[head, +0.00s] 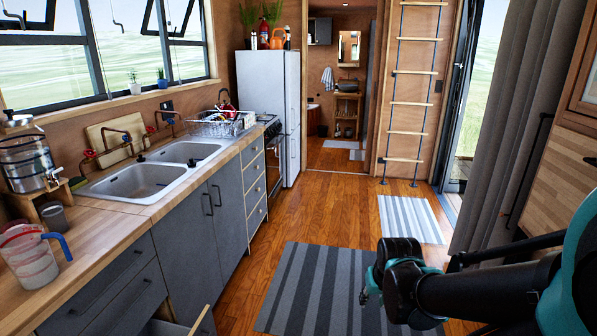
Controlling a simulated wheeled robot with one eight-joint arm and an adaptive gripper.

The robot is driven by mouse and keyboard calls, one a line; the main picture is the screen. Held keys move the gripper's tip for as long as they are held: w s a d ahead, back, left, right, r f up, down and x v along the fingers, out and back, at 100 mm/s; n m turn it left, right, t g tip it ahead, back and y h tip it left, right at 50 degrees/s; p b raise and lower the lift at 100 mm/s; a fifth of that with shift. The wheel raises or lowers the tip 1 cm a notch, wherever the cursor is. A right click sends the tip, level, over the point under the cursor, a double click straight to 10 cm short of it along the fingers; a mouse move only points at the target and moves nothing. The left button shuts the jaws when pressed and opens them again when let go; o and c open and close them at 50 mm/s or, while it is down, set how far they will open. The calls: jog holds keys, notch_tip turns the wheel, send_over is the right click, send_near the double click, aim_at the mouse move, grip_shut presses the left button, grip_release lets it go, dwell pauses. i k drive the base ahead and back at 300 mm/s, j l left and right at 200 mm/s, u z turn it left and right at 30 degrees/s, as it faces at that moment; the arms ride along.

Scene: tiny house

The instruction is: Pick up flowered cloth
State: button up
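I cannot make out a flowered cloth for certain. My arm reaches in from the lower right. My gripper (368,286) is at its end, over the striped rug and far from the hanging cloth. The gripper is partly hidden by the wrist, so its fingers do not show clearly.
The counter with a double sink (150,180) runs along the left. A drawer (180,326) stands open at the bottom. A fridge (270,100) stands beside the doorway, and a ladder (412,90) is right of it. The wooden floor (330,195) is clear between counter and door.

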aim_at(249, 118)
jog(key=i+z, duration=0.2)
jog(key=i, duration=1.7)
jog(key=i+u, duration=0.25)
jog(key=i, duration=0.25)
jog(key=i+l+u, duration=0.25)
jog(key=i, duration=0.25)
jog(key=i+l+u, duration=0.25)
jog(key=i, duration=0.25)
jog(key=j, duration=0.1)
